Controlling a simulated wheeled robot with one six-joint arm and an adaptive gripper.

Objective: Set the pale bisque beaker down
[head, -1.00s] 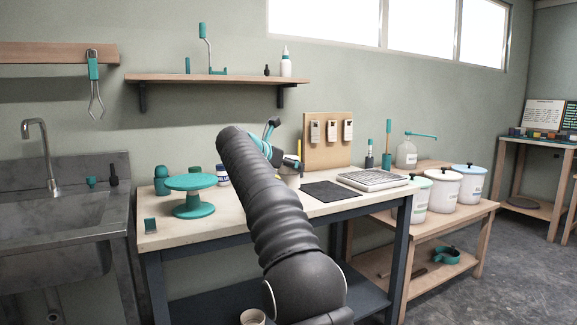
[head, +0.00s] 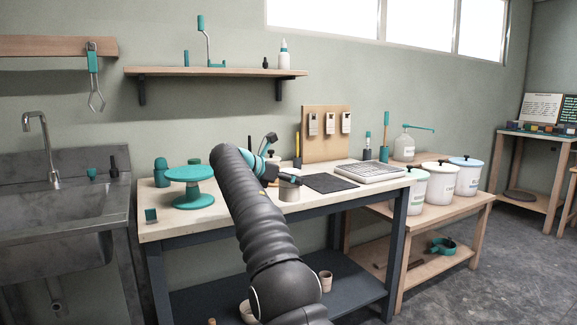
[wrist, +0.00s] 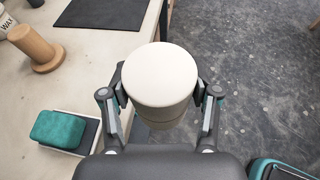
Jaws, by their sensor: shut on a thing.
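The pale bisque beaker (wrist: 160,78) is between the two fingers of my gripper (wrist: 160,95) in the wrist view, its round pale face toward the camera. The fingers are shut on its sides. In the head view the beaker (head: 289,193) shows at the front edge of the worktable (head: 235,212), below my gripper (head: 283,180). In the wrist view it overlaps the table edge, with floor beyond it. My arm hides part of the table. I cannot tell its exact height above the table.
A dark mat (head: 330,183) and a tray (head: 370,172) lie on the table's right side. A teal turntable (head: 190,187) stands at left. The wrist view shows a wooden spool (wrist: 38,48) and a teal block (wrist: 60,128). A cup (head: 325,281) stands on the lower shelf.

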